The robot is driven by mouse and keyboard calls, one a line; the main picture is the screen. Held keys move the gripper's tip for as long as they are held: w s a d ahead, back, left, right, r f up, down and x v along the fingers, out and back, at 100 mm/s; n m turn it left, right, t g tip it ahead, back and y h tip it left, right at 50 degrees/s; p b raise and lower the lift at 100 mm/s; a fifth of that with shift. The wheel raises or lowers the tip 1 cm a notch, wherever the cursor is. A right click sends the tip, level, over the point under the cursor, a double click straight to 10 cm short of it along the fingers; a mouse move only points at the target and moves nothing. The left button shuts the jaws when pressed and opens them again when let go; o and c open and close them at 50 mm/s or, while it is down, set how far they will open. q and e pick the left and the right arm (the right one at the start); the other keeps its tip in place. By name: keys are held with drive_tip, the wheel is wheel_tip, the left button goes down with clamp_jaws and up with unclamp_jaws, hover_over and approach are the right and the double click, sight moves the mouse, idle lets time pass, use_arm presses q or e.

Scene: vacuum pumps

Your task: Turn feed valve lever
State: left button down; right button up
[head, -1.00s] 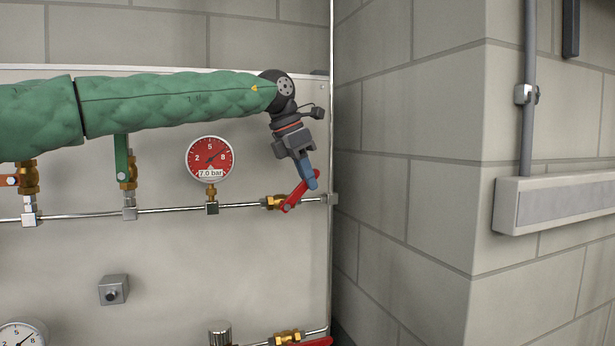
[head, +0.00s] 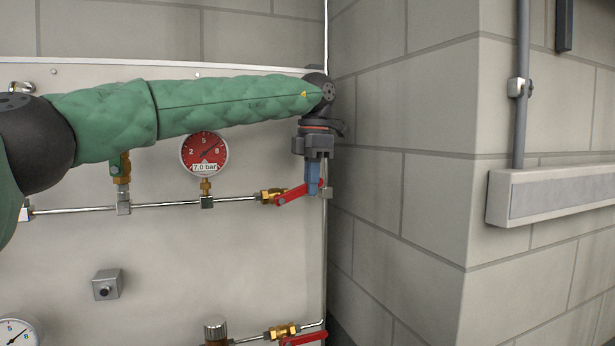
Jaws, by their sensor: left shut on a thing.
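The red valve lever (head: 292,195) is on a brass valve (head: 269,197) at the right end of the upper pipe, near the panel's right edge. It slants slightly up to the right from its pivot. My left gripper (head: 312,188) points down from above, its blue fingers shut on the lever's outer end. My right gripper is not in view.
A red gauge (head: 204,153) marked 7.0 bar stands left of the valve. A second red lever (head: 304,339) on a brass valve is below. A grey block wall (head: 400,150) stands close on the right.

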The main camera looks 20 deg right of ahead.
use_arm(q)
drive_tip(key=shift+d+f+y, duration=0.1)
drive_tip(key=shift+f+y, duration=0.1)
drive_tip(key=shift+y, duration=0.1)
drive_tip(key=c, duration=1.5)
unclamp_jaws()
drive_tip(key=shift+d+r+b, duration=0.1)
drive_tip(key=shift+r+b, duration=0.25)
drive_tip(key=shift+b, duration=0.05)
drive_tip(key=r, duration=0.2)
drive_tip(key=r+b, duration=0.2)
drive_tip(key=r, duration=0.1)
drive_tip(key=shift+d+r, duration=0.35)
drive_tip(key=shift+d, duration=0.05)
drive_tip(key=shift+r+b, duration=0.3)
drive_tip(key=shift+r, duration=0.2)
drive_tip(key=shift+w+r, duration=0.1)
